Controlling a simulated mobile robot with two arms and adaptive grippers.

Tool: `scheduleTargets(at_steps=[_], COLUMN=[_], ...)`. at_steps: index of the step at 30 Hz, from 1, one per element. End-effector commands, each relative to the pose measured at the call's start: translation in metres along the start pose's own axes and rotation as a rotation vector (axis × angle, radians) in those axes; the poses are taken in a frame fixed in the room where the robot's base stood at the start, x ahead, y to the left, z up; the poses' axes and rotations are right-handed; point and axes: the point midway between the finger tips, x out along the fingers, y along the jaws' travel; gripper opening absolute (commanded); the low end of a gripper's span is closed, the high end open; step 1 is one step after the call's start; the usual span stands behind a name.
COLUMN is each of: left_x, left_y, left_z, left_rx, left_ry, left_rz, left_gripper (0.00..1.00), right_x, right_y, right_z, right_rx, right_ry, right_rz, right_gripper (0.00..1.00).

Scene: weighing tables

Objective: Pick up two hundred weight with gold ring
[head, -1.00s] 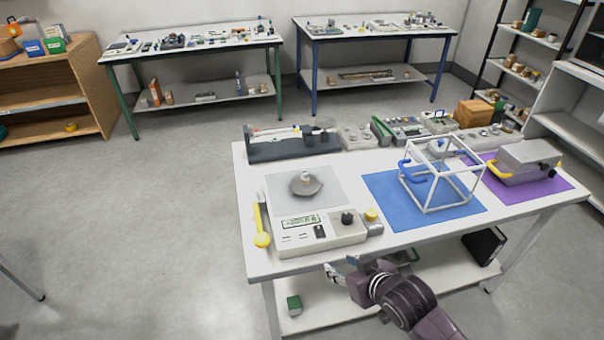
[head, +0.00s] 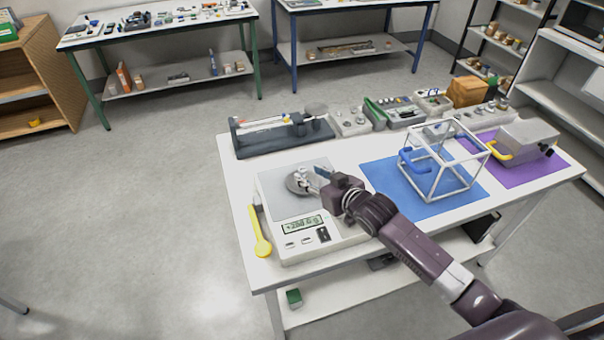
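A grey round pan (head: 297,185) sits on the electronic scale (head: 290,250) at the front left of the table, with a small pale object on it. My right gripper (head: 313,180) is at the pan, beside or around that object. The gripper covers part of it, so I cannot tell whether the fingers are closed on it. A gold ring or a two hundred marking cannot be made out on any weight. Small metal pieces stand in a grey tray (head: 350,131) at the back of the table. My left gripper is out of view.
A yellow-handled tool (head: 260,232) lies left of the scale. A white wire cube (head: 432,198) stands on a blue mat (head: 385,178), and a grey block (head: 527,136) on a purple mat (head: 550,175). A long dark instrument (head: 282,137) stands behind the scale.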

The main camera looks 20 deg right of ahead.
Motion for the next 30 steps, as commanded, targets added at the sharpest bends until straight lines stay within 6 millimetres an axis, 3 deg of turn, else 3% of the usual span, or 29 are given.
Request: scheduleTargets(at_steps=[9,17,27,30], left_x=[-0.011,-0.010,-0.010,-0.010], left_y=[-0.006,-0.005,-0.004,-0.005], left_z=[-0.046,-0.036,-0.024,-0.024], left_rx=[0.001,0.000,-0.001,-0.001], left_ry=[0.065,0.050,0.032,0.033], left_rz=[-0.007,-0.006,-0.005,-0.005], left_gripper=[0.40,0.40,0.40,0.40], right_x=[0.032,0.034,0.034,0.034], right_y=[-0.001,-0.001,-0.001,-0.001], right_z=[-0.001,0.000,0.000,0.000], right_rx=[-0.001,-0.001,-0.001,-0.001], right_ry=[-0.001,0.000,0.000,-0.001], right_rz=[0.001,0.000,0.000,0.001], right_gripper=[0.38,0.38,0.03,0.00])
